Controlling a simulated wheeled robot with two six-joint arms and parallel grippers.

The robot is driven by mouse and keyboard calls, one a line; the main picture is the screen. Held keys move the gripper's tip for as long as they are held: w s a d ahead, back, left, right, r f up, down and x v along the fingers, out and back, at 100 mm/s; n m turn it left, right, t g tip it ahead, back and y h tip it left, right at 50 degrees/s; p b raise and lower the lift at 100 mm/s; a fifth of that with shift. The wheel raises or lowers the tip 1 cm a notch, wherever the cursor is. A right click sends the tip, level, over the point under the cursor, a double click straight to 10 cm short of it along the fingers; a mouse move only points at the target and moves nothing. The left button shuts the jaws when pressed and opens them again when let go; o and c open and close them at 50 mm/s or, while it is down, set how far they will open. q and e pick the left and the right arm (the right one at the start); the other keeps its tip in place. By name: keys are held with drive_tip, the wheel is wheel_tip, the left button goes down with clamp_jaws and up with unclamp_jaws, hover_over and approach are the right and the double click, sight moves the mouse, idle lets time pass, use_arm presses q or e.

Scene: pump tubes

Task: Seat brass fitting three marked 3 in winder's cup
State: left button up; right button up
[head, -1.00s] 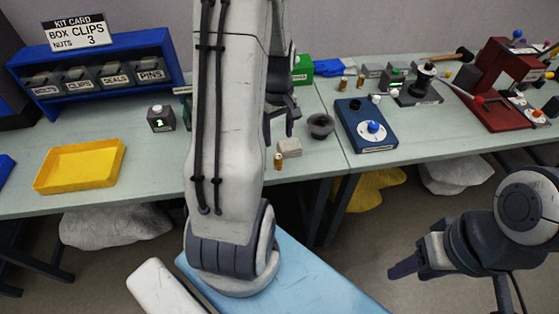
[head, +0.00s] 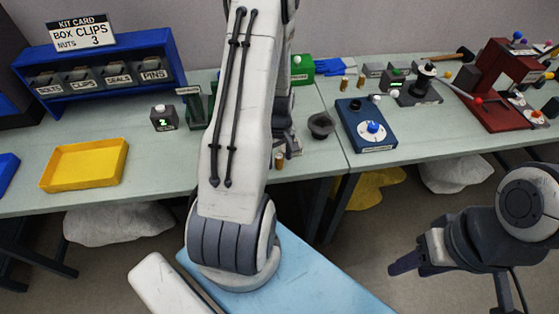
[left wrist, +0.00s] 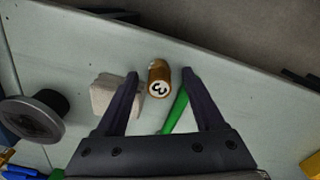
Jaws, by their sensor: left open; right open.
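The brass fitting marked 3 (left wrist: 159,78) stands on the table near its front edge; in the head view the fitting (head: 279,161) shows just right of my left arm. My left gripper (left wrist: 161,74) is open, with one finger on each side of the fitting in the left wrist view; whether it is low enough to close around it I cannot tell. In the head view my left gripper is mostly hidden behind the arm. My right gripper (head: 408,264) is open and empty, low in front of the table. I cannot tell surely which device is the winder; a dark cup (head: 321,127) stands near the fitting.
A pale block (left wrist: 104,93) stands beside the left finger, and a green strip (left wrist: 175,113) shows between the fingers. A blue dial box (head: 366,126), a grey device with a black knob (head: 417,92) and a red press (head: 498,92) stand right. A yellow tray (head: 84,166) lies left.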

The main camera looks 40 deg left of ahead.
use_arm(q)
clamp_jaws()
drive_tip(key=shift+r, duration=0.1)
